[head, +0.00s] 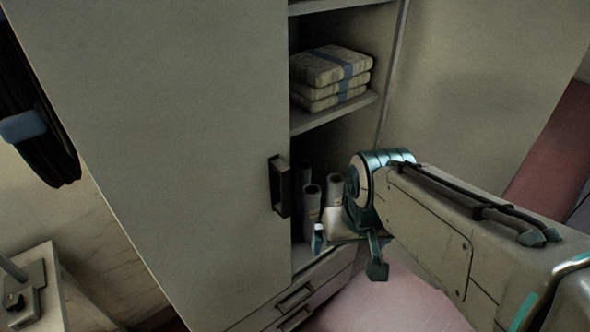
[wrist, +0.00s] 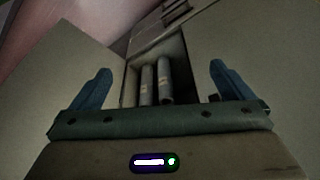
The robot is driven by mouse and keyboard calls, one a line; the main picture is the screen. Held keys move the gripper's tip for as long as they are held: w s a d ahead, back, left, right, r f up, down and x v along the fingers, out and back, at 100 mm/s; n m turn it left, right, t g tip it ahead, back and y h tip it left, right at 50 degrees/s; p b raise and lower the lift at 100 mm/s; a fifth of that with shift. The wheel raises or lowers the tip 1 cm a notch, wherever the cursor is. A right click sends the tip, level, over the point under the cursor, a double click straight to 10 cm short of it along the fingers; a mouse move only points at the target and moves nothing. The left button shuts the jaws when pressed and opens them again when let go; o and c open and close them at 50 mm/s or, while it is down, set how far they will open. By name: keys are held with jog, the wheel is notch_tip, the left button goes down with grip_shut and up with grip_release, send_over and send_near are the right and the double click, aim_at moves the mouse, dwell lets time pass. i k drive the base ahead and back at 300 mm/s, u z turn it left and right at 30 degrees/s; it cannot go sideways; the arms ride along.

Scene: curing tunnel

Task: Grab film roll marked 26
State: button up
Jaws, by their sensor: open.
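Several pale film rolls (head: 311,203) stand upright in the lower compartment of the cabinet, partly hidden behind my arm. The wrist view shows two rolls clearly, a left one (wrist: 147,86) and a right one (wrist: 165,82), with small tan labels too small to read. I cannot tell which roll is marked 26. My gripper (head: 347,250) is open and empty at the front of the compartment. In the wrist view its two fingers (wrist: 159,70) stand wide apart on either side of the rolls, which lie beyond the fingertips.
The cabinet's left door (head: 190,130) with a dark handle (head: 279,186) flanks the opening, and a pale panel (head: 480,90) stands on its right. Strapped bundles (head: 332,75) lie on the shelf (head: 335,113) above. Drawers (head: 295,298) sit below. A black hose coil (head: 45,150) hangs at left.

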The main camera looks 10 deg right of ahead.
aim_at(302, 190)
jog(key=k, duration=0.4)
jog(key=z, duration=1)
jog(key=i, duration=0.9)
jog(key=u, duration=0.3)
